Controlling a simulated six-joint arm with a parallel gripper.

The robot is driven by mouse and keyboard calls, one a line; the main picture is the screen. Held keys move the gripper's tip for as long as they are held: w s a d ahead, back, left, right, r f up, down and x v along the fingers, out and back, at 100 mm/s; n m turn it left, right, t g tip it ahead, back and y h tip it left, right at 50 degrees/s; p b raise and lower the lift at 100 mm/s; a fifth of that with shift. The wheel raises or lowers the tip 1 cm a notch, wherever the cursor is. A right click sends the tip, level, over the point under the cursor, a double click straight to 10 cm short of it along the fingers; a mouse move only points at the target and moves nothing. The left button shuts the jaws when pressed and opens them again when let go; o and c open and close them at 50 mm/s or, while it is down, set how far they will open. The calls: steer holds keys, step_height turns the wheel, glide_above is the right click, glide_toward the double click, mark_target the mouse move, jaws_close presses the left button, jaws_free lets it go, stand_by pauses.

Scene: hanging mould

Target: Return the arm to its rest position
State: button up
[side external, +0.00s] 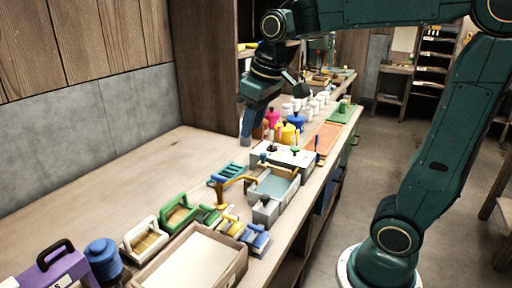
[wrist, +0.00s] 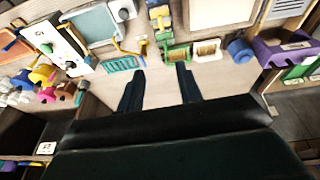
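My gripper (side external: 246,135) hangs above the far part of the workbench in the side view, fingers pointing down. It is behind the white box with knobs and left of the coloured pots. In the wrist view my gripper (wrist: 160,80) shows two dark fingers spread apart with only bare bench between them, so it is open and empty. My green arm arches over from its base on the floor at the right. A mould is not clearly identifiable in either view.
The bench's left side by the wall is bare. A wooden cabinet (side external: 205,65) stands behind.

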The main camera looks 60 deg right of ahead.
steer(key=s+a+f+t, duration=0.1)
steer(key=s+f, duration=0.1)
steer(key=s, duration=0.5)
steer(key=s+a+f+t, duration=0.1)
steer(key=s+a+f, duration=0.1)
steer(key=s, duration=0.5)
steer(key=shift+a, duration=0.25)
